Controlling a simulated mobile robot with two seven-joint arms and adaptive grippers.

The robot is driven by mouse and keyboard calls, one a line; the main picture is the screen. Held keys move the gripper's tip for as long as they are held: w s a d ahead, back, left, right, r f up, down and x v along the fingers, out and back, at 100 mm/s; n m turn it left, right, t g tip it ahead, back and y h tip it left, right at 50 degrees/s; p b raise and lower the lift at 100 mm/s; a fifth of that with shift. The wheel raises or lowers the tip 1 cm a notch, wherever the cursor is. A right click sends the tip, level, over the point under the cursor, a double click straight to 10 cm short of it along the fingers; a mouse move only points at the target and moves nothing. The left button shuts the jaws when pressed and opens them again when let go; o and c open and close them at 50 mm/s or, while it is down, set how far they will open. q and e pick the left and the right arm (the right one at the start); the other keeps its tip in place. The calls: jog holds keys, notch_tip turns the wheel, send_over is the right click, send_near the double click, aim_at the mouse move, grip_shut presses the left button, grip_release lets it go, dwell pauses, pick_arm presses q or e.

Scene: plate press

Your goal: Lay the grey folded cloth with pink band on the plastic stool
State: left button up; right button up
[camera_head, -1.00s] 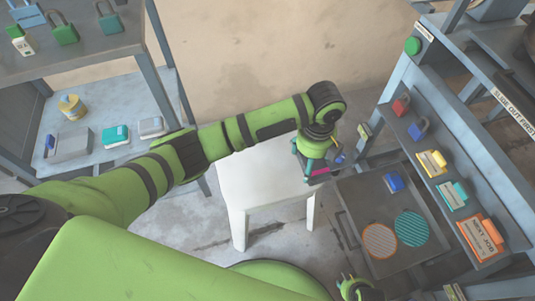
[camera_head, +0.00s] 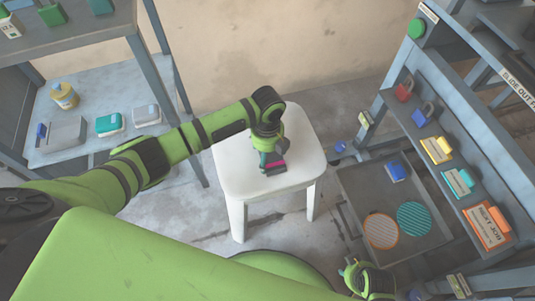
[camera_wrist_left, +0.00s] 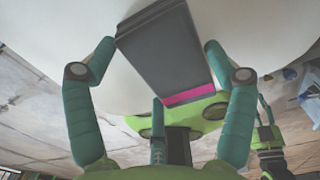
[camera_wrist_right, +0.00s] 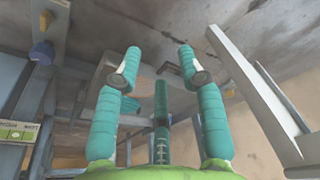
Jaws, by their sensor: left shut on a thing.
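The dark grey folded cloth with a pink band shows in the left wrist view (camera_wrist_left: 165,52), between the two fingers of my left gripper (camera_wrist_left: 162,48). In the head view the cloth (camera_head: 275,166) is over the seat of the white plastic stool (camera_head: 234,178). My left gripper (camera_head: 268,150) is shut on it there. I cannot tell whether the cloth touches the seat. My right gripper (camera_head: 366,277) is low at the bottom right of the head view. In the right wrist view its fingers (camera_wrist_right: 158,62) are apart with nothing between them.
A dark tray (camera_head: 350,195) with an orange striped disc (camera_head: 381,231), a teal striped disc (camera_head: 413,219) and a blue block (camera_head: 397,171) lies right of the stool. Padlocks and tags line the right rack. A shelf unit (camera_head: 90,140) stands left. Much of the seat is clear.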

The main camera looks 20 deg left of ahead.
aim_at(268, 155)
pick_arm(q)
jog(key=shift+f, duration=0.15)
jog(key=o, duration=1)
pick_arm(e)
jog(key=shift+w+r, duration=0.15)
pick_arm(q)
jog(key=shift+r, duration=0.35)
notch_tip(268, 155, up, 3)
jog(key=shift+f+p, duration=0.1)
jog(key=shift+p, duration=0.55)
notch_tip(268, 155, up, 9)
jog(key=shift+f+p, duration=0.1)
jog(key=shift+p, duration=0.9)
pick_arm(e)
jog(key=f, duration=0.2)
jog(key=f+t, duration=0.1)
jog(key=shift+d+f, duration=0.25)
jog(key=shift+f, duration=0.1)
